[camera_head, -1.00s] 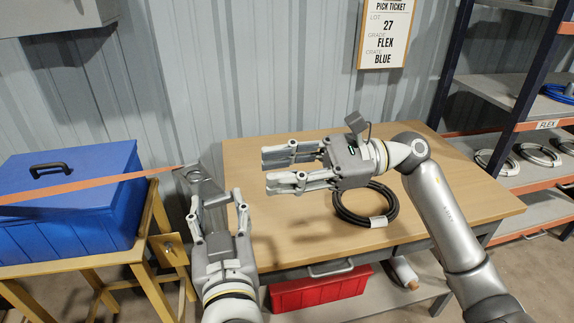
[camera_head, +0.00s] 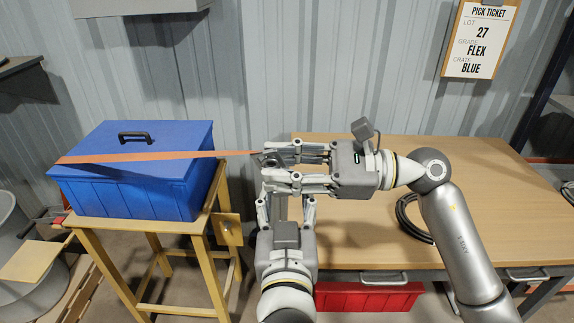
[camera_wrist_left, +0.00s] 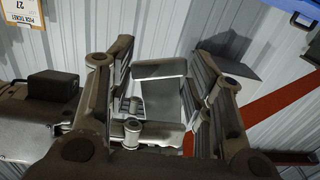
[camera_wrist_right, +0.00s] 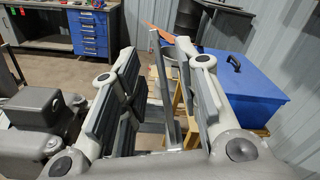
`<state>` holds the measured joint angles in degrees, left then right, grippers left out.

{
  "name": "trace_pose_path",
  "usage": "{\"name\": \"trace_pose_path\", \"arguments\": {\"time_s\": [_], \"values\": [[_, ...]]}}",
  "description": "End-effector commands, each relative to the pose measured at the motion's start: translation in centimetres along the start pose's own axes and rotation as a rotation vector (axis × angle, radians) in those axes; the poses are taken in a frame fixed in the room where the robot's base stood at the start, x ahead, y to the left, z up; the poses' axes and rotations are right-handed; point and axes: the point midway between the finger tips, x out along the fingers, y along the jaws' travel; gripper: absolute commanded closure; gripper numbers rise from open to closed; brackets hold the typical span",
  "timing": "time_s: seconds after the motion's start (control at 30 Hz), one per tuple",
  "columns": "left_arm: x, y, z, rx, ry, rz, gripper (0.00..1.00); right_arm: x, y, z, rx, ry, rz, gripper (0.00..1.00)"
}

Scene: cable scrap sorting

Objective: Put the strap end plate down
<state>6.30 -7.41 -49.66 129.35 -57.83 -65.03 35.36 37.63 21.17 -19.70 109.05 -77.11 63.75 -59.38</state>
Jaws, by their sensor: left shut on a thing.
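The grey strap end plate (camera_wrist_right: 165,90) is at the end of the orange strap (camera_head: 170,155), in the air right of the blue crate. My left gripper (camera_head: 286,200) is shut on it from below; the plate also shows between its fingers in the left wrist view (camera_wrist_left: 160,95). My right gripper (camera_head: 268,160) comes in from the right and hides most of the plate in the head view. Its fingers are apart on either side of the plate, with gaps showing in the right wrist view. The strap runs across the lid of the blue crate (camera_head: 130,185).
The crate stands on a wooden stand (camera_head: 185,240). The wooden workbench (camera_head: 370,230) lies behind and right of my grippers, with a black cable coil (camera_head: 408,222) and a red bin (camera_head: 365,297) below. Much of the benchtop is clear. A pick ticket (camera_head: 480,40) hangs on the wall.

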Motion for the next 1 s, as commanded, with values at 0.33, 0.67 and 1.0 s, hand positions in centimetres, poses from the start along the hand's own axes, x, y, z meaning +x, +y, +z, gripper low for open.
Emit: {"name": "trace_pose_path", "arguments": {"time_s": [0.33,0.67,1.0], "values": [[-0.06,0.21,-0.15,0.003,0.005,0.006,0.91,-0.03,0.01,0.0,0.0,0.0,0.001,1.0],[-0.03,0.14,-0.14,0.002,0.004,0.004,0.4,-0.03,0.07,0.03,-0.002,0.0,0.002,1.0],[-0.01,0.05,-0.05,0.001,0.001,0.001,0.28,-0.09,-0.02,0.14,-0.002,-0.003,0.0,1.0]]}}
